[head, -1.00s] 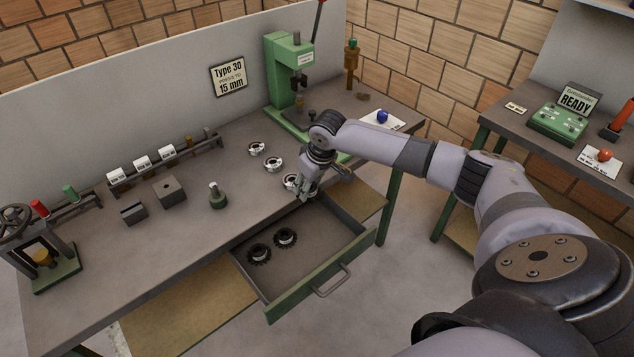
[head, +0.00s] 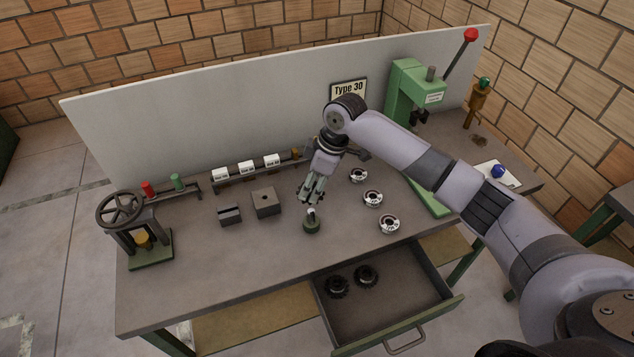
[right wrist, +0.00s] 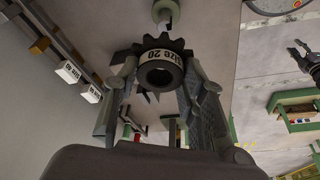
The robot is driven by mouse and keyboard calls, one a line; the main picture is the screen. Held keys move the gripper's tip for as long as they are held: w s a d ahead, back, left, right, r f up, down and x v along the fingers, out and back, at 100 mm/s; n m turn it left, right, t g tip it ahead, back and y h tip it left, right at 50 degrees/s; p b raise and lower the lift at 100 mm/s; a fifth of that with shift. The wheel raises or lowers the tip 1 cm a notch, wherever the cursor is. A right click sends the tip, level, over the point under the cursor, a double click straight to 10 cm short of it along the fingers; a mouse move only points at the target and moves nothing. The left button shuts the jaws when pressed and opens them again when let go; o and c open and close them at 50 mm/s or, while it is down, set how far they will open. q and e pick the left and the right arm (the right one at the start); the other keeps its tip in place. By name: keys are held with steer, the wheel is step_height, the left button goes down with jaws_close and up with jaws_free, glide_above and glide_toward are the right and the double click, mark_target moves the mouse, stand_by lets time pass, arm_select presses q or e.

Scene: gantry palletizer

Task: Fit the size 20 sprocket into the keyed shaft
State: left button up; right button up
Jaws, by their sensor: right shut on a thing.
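The size 20 sprocket (right wrist: 160,68) is a dark toothed ring with a pale "Size 20" label. It sits between the fingertips of my right gripper (head: 311,196), which is shut on it; in the head view I cannot make the sprocket out. The keyed shaft (head: 311,222) appears to be the short post with a pale top on a round green base, standing upright on the bench. My right gripper is just above and behind it, apart from it. The post also shows at the top of the right wrist view (right wrist: 165,12). A dark gripper-like shape (right wrist: 302,56), possibly my left gripper, is small at the right.
Three labelled rings (head: 373,198) lie right of the post. A block with a hole (head: 266,202) and a smaller block (head: 230,215) stand left. The open drawer (head: 408,329) holds two black sprockets (head: 366,275). A green press (head: 401,95) stands back right, a handwheel fixture (head: 120,211) far left.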

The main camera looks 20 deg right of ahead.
mark_target(314, 211)
steer(key=shift+r, duration=0.1)
